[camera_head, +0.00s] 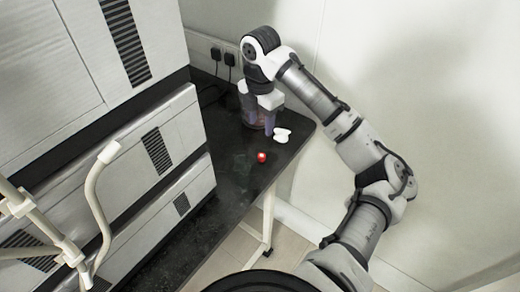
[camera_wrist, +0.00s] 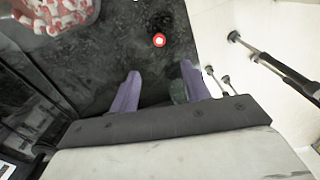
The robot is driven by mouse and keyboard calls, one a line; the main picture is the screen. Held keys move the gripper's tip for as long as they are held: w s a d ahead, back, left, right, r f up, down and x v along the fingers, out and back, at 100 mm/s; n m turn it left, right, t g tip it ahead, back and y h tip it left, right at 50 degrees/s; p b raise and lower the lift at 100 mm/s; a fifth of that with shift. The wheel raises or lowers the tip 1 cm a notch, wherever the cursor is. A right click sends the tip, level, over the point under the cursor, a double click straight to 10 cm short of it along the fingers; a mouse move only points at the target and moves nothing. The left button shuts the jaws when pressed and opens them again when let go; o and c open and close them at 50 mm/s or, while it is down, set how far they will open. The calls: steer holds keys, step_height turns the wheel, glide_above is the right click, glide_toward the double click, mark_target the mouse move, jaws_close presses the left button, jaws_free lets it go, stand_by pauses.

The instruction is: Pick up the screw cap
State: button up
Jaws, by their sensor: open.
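A small round red thing with a pale centre, which looks like the screw cap (camera_head: 262,157), lies on the dark tabletop near its right edge. In the wrist view the cap (camera_wrist: 159,40) lies ahead of the fingertips, roughly in line with the gap between them. My gripper (camera_head: 260,126) is over the far end of the table, farther back than the cap and apart from it. In the wrist view my gripper (camera_wrist: 160,70) has its two purple fingers spread wide, with no cap between them. A dark greenish thing (camera_wrist: 178,92) shows partly behind the right finger.
A white two-lobed thing (camera_head: 282,135) lies beside my gripper, near the table edge. A red-and-white patterned thing (camera_wrist: 58,12) is cut off at the wrist view's top left. Large grey cabinets (camera_head: 150,140) border the table's left.

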glide_above(262, 156)
steer(key=f, duration=0.7)
steer(key=shift+s+a, duration=0.2)
steer(key=shift+a, duration=0.05)
steer(key=shift+w+d+f+p, duration=0.1)
steer(key=shift+w+f+p, duration=0.05)
steer(key=shift+f, duration=1.35)
steer(key=shift+w+d+f+p, duration=0.1)
steer(key=shift+w+f+p, duration=0.05)
steer(key=shift+f, duration=1.3)
jaws_close()
